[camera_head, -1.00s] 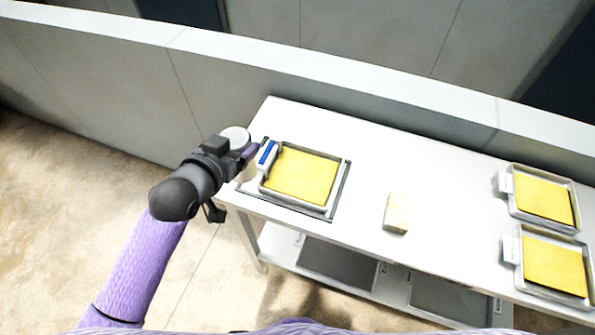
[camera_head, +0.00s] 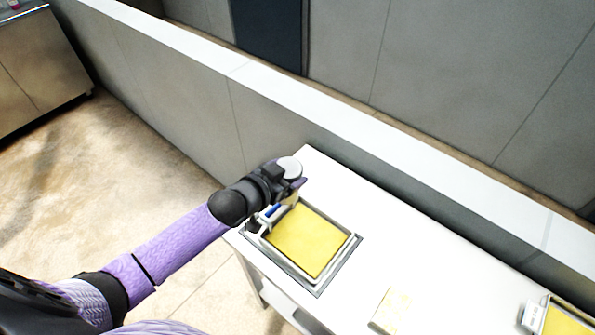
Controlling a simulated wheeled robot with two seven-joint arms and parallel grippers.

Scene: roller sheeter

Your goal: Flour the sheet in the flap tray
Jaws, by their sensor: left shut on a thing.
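The tray with the blue-marked flap (camera_head: 352,241) lies on the left end of the white table, inside a dark outline. A yellow sheet (camera_head: 308,241) lies flat in it. The blue mark (camera_head: 273,210) shows at the tray's left edge, partly hidden by my gripper. My left gripper (camera_head: 293,184) is shut on a round shaker (camera_head: 289,166), whose pale grey top faces up toward the camera. The shaker is by the sheet's far left corner; its height above the tray is hard to tell. No flour can be made out on the sheet. My right gripper is out of view.
A pale block (camera_head: 392,310) sits on the white table (camera_head: 420,240) right of the tray. Another tray with a yellow sheet (camera_head: 568,322) and a white tag (camera_head: 533,316) is cut off at lower right. A low grey wall (camera_head: 300,130) runs behind the table.

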